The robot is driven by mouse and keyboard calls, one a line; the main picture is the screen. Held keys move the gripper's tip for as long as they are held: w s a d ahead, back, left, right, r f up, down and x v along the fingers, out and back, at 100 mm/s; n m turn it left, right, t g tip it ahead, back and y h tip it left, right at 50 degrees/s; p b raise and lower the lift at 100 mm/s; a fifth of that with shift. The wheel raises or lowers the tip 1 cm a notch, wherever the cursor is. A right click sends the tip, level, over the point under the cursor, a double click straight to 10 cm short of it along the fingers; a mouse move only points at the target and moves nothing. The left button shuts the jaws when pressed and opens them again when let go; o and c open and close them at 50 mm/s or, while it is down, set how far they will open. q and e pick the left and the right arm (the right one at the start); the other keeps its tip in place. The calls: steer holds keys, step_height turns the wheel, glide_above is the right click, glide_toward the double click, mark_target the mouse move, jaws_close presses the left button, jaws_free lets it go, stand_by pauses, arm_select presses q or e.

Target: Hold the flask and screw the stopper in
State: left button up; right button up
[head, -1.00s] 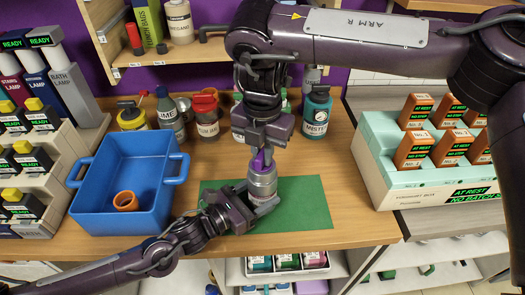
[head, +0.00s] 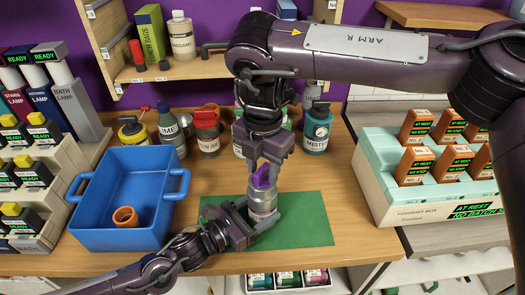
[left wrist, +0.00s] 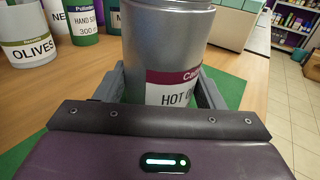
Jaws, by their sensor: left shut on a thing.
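The silver flask (head: 262,203) stands upright over the green mat (head: 308,215); in the left wrist view the flask (left wrist: 168,45) shows a maroon and white label with "HOT" on it. My left gripper (head: 259,222) is shut on the flask's lower body, one finger on each side. The purple stopper (head: 263,178) is at the flask's mouth; how deep it sits is too small to tell. My right gripper (head: 265,168) points straight down from above, its fingers at the stopper. Whether they press on it cannot be seen. The flask's mouth is partly hidden.
A blue bin (head: 125,235) with an orange ring (head: 125,216) inside stands left of the mat. Several jars, including a teal one (head: 317,130), line the back of the table. A yoghurt box (head: 385,195) stands at right. The mat's right part is clear.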

mark_target(263, 169)
arm_select(q)
steer(key=shift+s, duration=0.15)
arm_select(e)
step_height(263, 169, up, 11)
steer(key=shift+r, duration=0.2)
arm_select(q)
steer(key=o, duration=1.2)
